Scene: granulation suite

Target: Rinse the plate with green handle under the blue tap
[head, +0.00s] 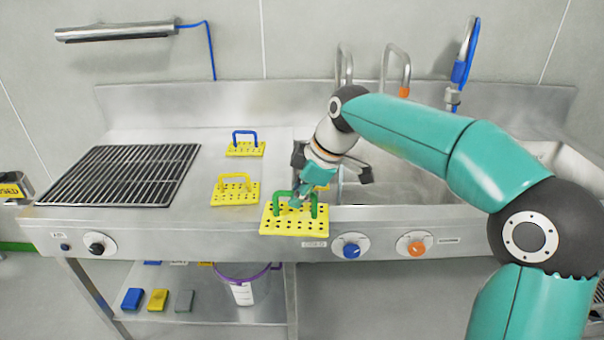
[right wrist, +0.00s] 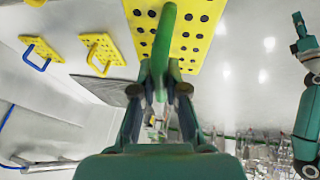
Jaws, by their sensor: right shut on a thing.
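The yellow perforated plate (head: 283,238) with the green handle (head: 314,207) is at the counter's front edge, left of the sink; it seems held slightly raised. My right gripper (head: 298,200) is shut on the green handle, which also shows between its fingers in the right wrist view (right wrist: 163,50). A steel tap (head: 344,62) stands behind the sink (head: 400,180), its lower part hidden by my right arm. Beside it is a tap with an orange tip (head: 404,91). Farther right is a tap with a blue hose (head: 462,72).
Two yellow plates, one with a blue handle (head: 245,150) and one with a yellow handle (head: 235,195), lie on the counter. A black grill rack (head: 130,175) is at left. A blue knob (head: 351,246) and orange knob (head: 416,244) are on the front panel.

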